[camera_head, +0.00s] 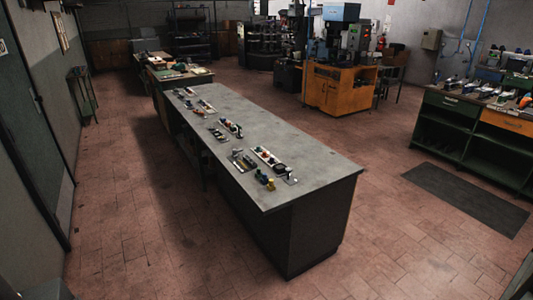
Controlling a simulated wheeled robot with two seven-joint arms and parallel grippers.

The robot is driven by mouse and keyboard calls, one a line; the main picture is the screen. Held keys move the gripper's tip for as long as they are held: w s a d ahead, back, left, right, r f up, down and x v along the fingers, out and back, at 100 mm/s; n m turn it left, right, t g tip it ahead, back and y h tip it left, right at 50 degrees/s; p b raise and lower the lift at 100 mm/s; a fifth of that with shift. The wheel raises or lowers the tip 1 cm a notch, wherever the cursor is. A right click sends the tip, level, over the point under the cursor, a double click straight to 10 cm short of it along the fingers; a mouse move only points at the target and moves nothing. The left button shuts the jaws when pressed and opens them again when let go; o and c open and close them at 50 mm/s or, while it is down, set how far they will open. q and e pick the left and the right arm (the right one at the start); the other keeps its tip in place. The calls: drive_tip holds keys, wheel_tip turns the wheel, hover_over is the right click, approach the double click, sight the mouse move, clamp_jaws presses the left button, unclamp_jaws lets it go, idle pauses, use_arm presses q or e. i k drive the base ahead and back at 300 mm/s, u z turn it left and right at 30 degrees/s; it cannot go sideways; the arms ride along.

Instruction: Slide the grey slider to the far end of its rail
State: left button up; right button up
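Several small control strips with coloured knobs and levers lie along the left side of a long grey-topped bench (320,168). The nearest are a pale strip (262,154) with red and dark parts and a darker strip (243,160) beside it. A small grey piece (291,180) stands by the near end of the pale strip. The parts are too small to tell which one is the grey slider, or where it sits on its rail. Neither of my grippers is in view.
Clear tiled floor (150,230) runs along the bench's left side and in front of it. A dark mat (466,198) lies at right before a green workbench (450,130). An orange machine stand (335,90) is behind. A small stand (82,93) is by the left wall.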

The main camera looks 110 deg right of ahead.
sight(234, 154)
drive_tip(key=z, duration=2.6)
drive_tip(key=i, duration=3.65)
drive_tip(key=z, duration=2.75)
